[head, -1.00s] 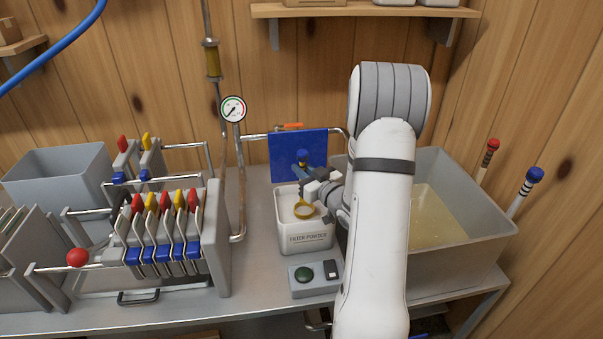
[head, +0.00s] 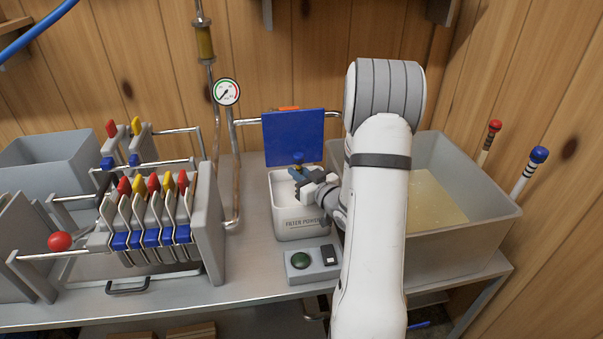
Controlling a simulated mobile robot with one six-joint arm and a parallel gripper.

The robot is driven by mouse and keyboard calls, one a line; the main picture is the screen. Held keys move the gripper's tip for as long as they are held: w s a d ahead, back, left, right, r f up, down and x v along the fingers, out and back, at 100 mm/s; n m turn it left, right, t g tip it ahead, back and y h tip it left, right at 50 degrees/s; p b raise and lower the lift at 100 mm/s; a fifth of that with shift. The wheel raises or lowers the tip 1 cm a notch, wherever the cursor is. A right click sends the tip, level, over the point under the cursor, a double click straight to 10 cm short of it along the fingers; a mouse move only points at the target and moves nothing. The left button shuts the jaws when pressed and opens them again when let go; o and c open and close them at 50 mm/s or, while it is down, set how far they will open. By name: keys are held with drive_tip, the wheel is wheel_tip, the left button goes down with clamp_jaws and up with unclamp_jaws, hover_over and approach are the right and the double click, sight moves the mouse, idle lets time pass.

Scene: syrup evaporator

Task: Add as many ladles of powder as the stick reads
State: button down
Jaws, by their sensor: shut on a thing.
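My gripper (head: 307,180) is shut on the blue-topped ladle (head: 298,158), held upright over the white tub labelled filter powder (head: 298,223). The ladle's yellow bowl is hidden, apparently down inside the tub. White powder (head: 284,190) shows in the tub beside the gripper. To the right, behind my arm, a grey pan (head: 462,246) holds yellowish liquid (head: 432,198). Two sticks stand at the pan's far right: a red-topped one (head: 487,147) and a blue-topped one (head: 527,175). Both carry dark bands, too small to count surely.
A grey box with a green button (head: 301,260) sits in front of the tub. A blue panel (head: 293,137) stands behind it. A filter press with coloured tabs (head: 208,225) and a pressure gauge (head: 227,92) are on the left. Bare bench lies between press and tub.

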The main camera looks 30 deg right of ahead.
drive_tip(key=shift+w+r, duration=0.25)
drive_tip(key=shift+r, duration=0.25)
drive_tip(key=shift+w+r, duration=0.2)
drive_tip(key=shift+r, duration=0.3)
drive_tip(key=shift+r+p, duration=1.55)
drive_tip(key=shift+r, duration=1.2)
drive_tip(key=shift+w+d+r+p, duration=0.1)
drive_tip(key=shift+w+r+p, duration=0.2)
drive_tip(key=shift+r+p, duration=0.2)
drive_tip(key=shift+s+r+p, duration=0.2)
drive_tip(key=shift+r+p, duration=0.15)
drive_tip(key=shift+r, duration=0.5)
wheel_tip(320, 180, up, 7)
drive_tip(key=p, duration=0.3)
drive_tip(key=shift+f+p, duration=0.1)
drive_tip(key=shift+p, duration=0.3)
drive_tip(key=shift+s+f, duration=0.1)
